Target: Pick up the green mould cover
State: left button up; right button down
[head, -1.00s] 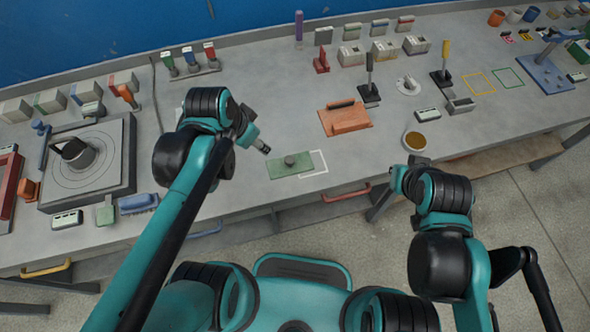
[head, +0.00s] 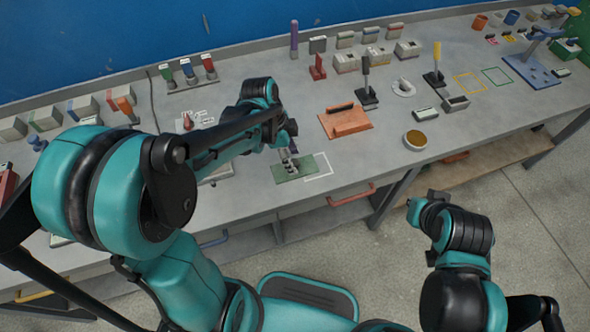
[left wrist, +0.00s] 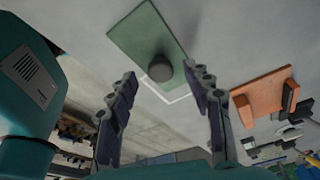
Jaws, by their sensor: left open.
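The green mould cover (head: 308,164) is a flat rectangular plate lying on the grey bench, beside and partly over a white outline (head: 320,172). In the left wrist view the cover (left wrist: 140,36) shows a dark round knob (left wrist: 160,68) on top. My left gripper (head: 289,160) is over the cover in the head view and partly hides it. In the left wrist view its two fingers (left wrist: 163,85) are apart, with the knob showing between and beyond their tips. Nothing is held. My right gripper (head: 424,205) is off the bench's front edge at the right; its jaws are too small to read.
An orange block with a handle (head: 347,121) lies to the right of the cover, and a round cup (head: 415,140) stands farther right. Stamps with dark bases (head: 366,95) stand behind. A red drawer handle (head: 352,194) juts from the bench front.

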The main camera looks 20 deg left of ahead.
pick_arm(q)
jog(key=x, duration=0.3)
jog(key=shift+w+b, duration=0.1)
jog(key=shift+b, duration=0.25)
jog(key=shift+r, duration=0.15)
grip_shut()
